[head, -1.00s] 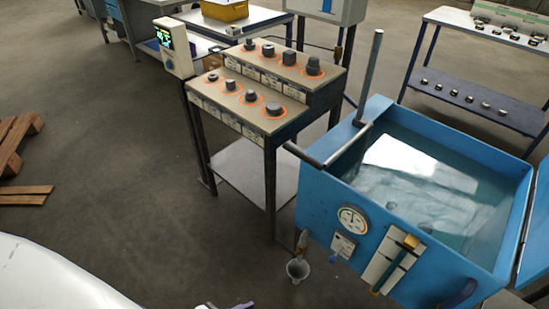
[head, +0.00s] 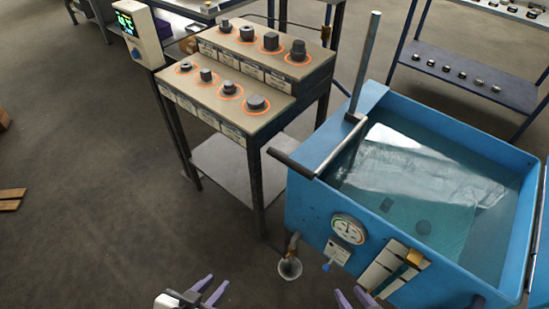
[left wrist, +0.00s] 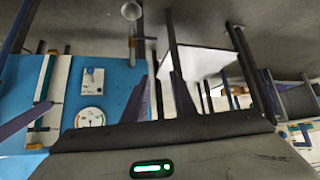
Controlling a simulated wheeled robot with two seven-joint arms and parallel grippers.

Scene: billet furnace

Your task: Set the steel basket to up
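The blue tank (head: 300,205) stands at the right, filled with water (head: 440,190). The steel basket cannot be clearly made out under the water and its bright reflection; a few small dark shapes show below the surface. A lever with a dark grip (head: 290,163) reaches over the tank's left rim, beside an upright steel post (head: 366,62). My left gripper (head: 213,283) is open and empty at the bottom edge, left of the tank and below the lever. My right gripper (head: 349,292) is open and empty in front of the tank. The left wrist view shows my left fingers (left wrist: 162,90) apart, near the tank front.
A stepped stand (head: 225,105) with several metal samples in orange rings stands left of the tank. A display box (head: 138,35) is on a post beside it. A gauge (head: 348,229) and a small cup (head: 290,268) are at the tank front. Floor at left is mostly clear.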

